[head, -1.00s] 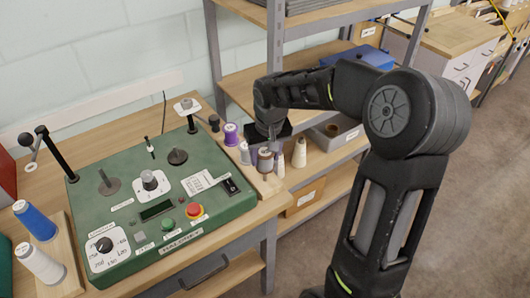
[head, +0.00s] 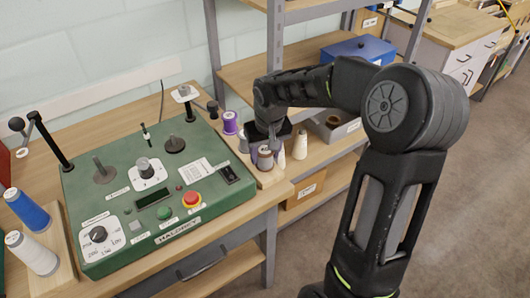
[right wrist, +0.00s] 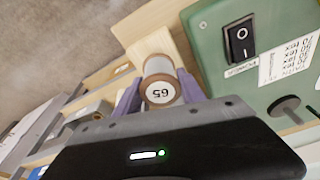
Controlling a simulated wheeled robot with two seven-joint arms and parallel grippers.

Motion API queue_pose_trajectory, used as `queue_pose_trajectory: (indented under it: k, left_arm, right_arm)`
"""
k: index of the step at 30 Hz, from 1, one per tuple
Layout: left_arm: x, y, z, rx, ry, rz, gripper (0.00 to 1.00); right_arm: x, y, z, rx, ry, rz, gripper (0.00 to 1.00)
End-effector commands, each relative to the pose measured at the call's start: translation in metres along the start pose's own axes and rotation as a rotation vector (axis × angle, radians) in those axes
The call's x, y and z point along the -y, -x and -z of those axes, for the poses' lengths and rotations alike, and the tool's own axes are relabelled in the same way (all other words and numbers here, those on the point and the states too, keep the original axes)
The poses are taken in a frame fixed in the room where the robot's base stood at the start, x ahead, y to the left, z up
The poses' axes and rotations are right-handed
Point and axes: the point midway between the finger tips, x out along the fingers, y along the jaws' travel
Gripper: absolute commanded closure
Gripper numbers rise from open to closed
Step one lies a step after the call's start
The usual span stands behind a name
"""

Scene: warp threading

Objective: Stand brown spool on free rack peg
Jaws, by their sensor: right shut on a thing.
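The brown spool (head: 265,157) is held upright in my right gripper (head: 266,146), over the wooden rack (head: 272,180) at the right side of the green machine. In the right wrist view the spool (right wrist: 160,88) shows its top end marked 65, with a finger of the gripper (right wrist: 158,94) on each side. The gripper is shut on it. The peg under the spool is hidden, and I cannot tell whether the spool touches the rack. A purple spool (head: 230,123) and a white spool (head: 243,143) stand farther back along the rack. My left gripper is not in view.
The green machine (head: 150,200) with knobs and upright posts stands close left of the rack. Pale cones (head: 300,145) stand just right of the spool. A shelf unit is behind.

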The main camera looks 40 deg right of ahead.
Motion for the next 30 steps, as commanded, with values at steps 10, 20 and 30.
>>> queue_pose_trajectory:
  k: [10,20,30]
  left_arm:
    - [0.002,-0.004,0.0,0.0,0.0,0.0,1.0]
    - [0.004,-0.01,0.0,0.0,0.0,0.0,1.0]
    - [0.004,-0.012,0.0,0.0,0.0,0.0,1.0]
  right_arm:
    - [0.0,-0.005,-0.001,0.0,0.0,0.0,0.82]
    - [0.0,-0.011,-0.002,0.0,0.0,0.0,0.82]
    - [0.0,-0.013,-0.003,0.0,0.0,0.0,0.51]
